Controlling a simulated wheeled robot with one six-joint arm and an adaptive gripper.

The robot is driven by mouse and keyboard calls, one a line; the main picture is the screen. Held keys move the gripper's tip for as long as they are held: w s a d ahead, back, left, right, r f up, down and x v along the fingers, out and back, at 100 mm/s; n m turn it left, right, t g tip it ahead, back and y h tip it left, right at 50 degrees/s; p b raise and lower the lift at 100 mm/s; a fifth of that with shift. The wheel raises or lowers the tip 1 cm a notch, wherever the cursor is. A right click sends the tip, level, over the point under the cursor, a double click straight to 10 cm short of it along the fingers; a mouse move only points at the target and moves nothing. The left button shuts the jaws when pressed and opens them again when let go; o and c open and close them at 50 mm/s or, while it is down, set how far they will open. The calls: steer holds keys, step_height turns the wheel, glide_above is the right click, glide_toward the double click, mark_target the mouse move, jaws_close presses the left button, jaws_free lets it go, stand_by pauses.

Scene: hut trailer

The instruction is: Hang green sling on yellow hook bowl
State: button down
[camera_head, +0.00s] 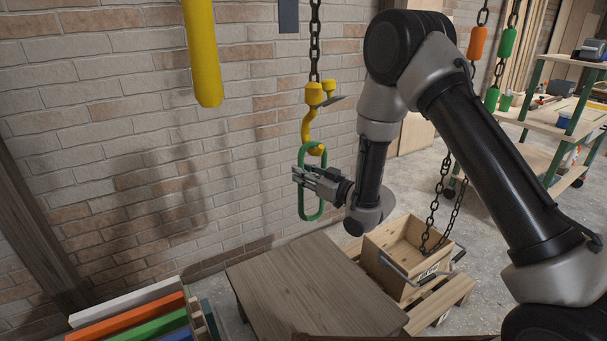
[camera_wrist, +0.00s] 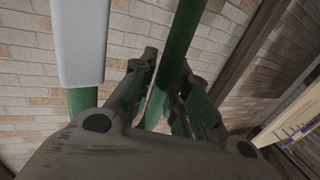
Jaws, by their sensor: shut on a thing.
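The green sling (camera_head: 302,206) is an upright, long oval loop in the head view. My gripper (camera_head: 302,176) is shut on it about halfway up. In the wrist view, a green strand of the sling (camera_wrist: 184,40) runs between the fingers (camera_wrist: 160,100). A second green strand with a light grey sleeve (camera_wrist: 80,40) is at the left. The yellow hook (camera_head: 308,125) hangs from a dark chain, and its bowl (camera_head: 316,150) is at the height of the sling's top. The two overlap in the picture; I cannot tell whether the sling's top is around the bowl or only beside it.
A thick yellow hanging piece (camera_head: 203,55) is left of the hook. A brick wall (camera_head: 130,130) is behind. Below are a wooden table (camera_head: 310,285) with a bare top and a wooden crate (camera_head: 385,270) with chains. Orange (camera_head: 477,43) and green pieces hang at the right.

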steer(key=shift+f, duration=0.15)
steer(key=c, duration=1.3)
jaws_free()
